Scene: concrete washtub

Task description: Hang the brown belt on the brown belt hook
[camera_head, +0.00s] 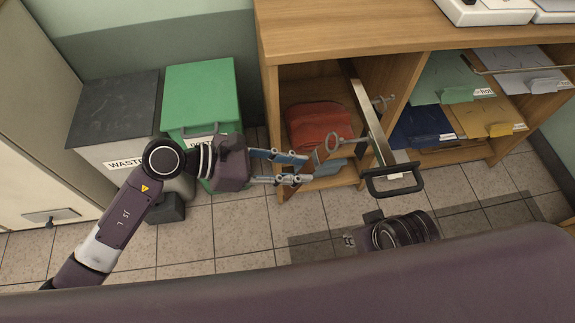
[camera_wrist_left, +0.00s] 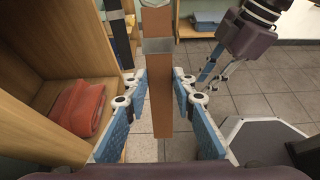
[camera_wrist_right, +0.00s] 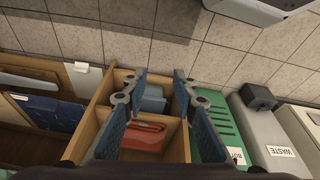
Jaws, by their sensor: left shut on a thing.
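The brown belt (camera_wrist_left: 158,110) runs as a flat strap between the fingers of my left gripper (camera_wrist_left: 158,122) in the left wrist view, with a grey band across it. In the head view my left gripper (camera_head: 292,168) is shut on the belt (camera_head: 320,151), in front of the open cabinet bay. I cannot tell which is the brown belt hook. My right gripper (camera_wrist_right: 158,100) is open and empty.
Folded red cloth (camera_head: 318,124) lies in the cabinet bay. The rail's black handle (camera_head: 393,180) juts out over the floor. Green (camera_head: 203,95) and grey (camera_head: 118,110) bins stand left of the wooden cabinet (camera_head: 340,35). Folded blue, green and yellow items fill the right bays.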

